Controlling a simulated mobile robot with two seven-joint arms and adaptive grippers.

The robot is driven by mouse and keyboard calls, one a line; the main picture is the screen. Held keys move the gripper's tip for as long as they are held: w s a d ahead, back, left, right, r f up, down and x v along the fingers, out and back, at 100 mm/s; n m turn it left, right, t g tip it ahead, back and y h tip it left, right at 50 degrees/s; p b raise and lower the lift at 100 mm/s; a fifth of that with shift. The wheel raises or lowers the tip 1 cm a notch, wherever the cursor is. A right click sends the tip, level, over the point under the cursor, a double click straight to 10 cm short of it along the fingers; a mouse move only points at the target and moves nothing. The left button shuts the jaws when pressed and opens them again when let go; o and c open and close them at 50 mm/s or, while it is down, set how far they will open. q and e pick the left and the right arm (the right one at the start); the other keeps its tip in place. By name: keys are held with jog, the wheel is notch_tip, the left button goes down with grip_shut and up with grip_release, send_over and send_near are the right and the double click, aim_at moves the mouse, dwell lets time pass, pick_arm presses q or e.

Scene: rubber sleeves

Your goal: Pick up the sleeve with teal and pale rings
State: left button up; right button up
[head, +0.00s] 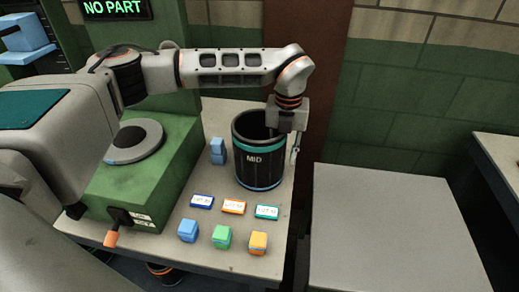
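The black sleeve (258,171), marked MID, stands upright on the table with its open end up. It has a teal ring near the top and a pale blue ring at its base. My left gripper (284,146) points down at the sleeve's right rim. Its fingers are spread apart, one at the mouth of the sleeve and one outside, right of the wall. I cannot tell whether either finger touches the wall. My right gripper is out of view.
A green machine with a round grey plate (135,140) stands left of the sleeve. Blue blocks (218,151) stand close beside it. Labels (234,207) and small coloured blocks (222,237) lie in front. A bare grey table (390,220) is at right.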

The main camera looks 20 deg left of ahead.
pick_arm(q)
grip_shut()
jog(key=shift+w+r, duration=0.1)
jog(key=shift+r, duration=0.15)
